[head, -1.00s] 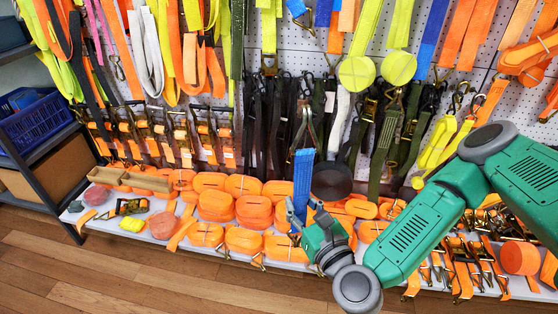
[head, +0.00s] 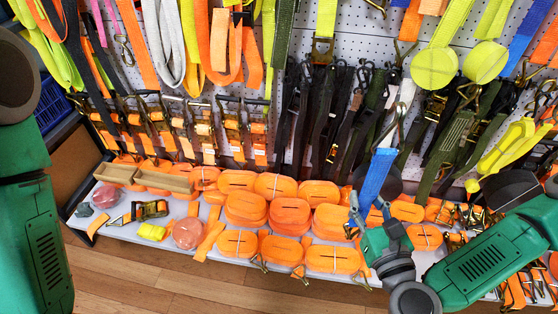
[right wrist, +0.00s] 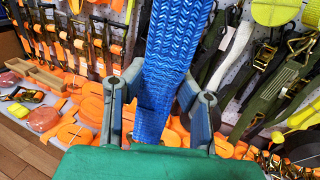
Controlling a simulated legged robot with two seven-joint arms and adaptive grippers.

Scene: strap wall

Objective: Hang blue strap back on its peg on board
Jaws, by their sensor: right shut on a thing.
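The blue strap (head: 376,176) hangs in front of the lower board, tilted, with a metal hook (head: 399,112) above its top end. My right gripper (head: 372,222) is shut on its lower part. In the right wrist view the strap (right wrist: 166,60) runs up from between the two fingers of the right gripper (right wrist: 155,105) and out of the top of the picture. The white perforated board (head: 342,52) stands behind, mostly covered by hanging straps. I cannot tell which peg belongs to the blue strap. A green arm of mine fills the left edge; its gripper is out of view.
Dark straps with hooks (head: 325,120) hang close behind the blue strap. Yellow round rolls (head: 435,68) hang to its upper right. Orange strap rolls (head: 288,215) crowd the shelf below. A wooden tray (head: 165,180) lies at left. The wooden floor (head: 150,275) is clear.

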